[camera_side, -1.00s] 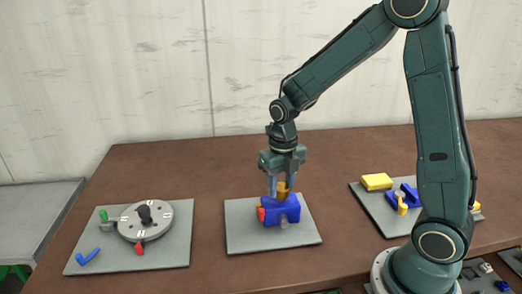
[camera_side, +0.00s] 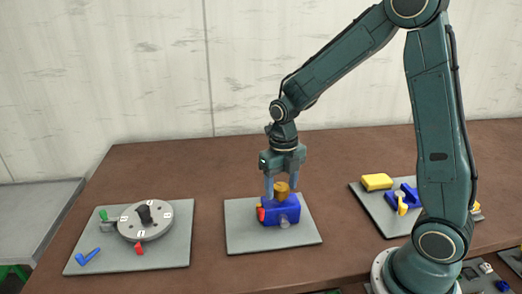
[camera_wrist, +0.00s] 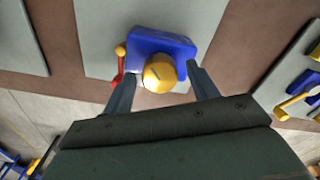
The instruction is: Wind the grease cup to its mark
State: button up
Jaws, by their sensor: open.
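The grease cup is an orange-yellow round cap (camera_side: 282,190) on top of a blue block (camera_side: 283,212) in the side view. In the wrist view the cup (camera_wrist: 159,73) shows from above with a dark line on its top, in front of the blue block (camera_wrist: 160,42). My gripper (camera_side: 281,186) is open above the block, pointing down. In the wrist view its fingers (camera_wrist: 161,76) stand on either side of the cup, with a gap visible on both sides. I cannot make out a mark on the cup or block.
A red lever (camera_wrist: 118,70) with a yellow knob (camera_wrist: 120,50) stands beside the blue block, close to one finger. The block sits on a grey plate (camera_side: 243,235). A grey dial (camera_side: 146,220) stands on the left plate. A yellow block (camera_side: 376,181) lies right.

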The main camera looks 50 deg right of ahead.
aim_at(281, 186)
notch_tip(281, 186, up, 14)
jog(key=shift+f, duration=0.15)
dwell(0.6)
dwell(0.3)
jog(key=n, duration=3)
jog(key=shift+r, duration=0.25)
jog(key=shift+f, duration=0.15)
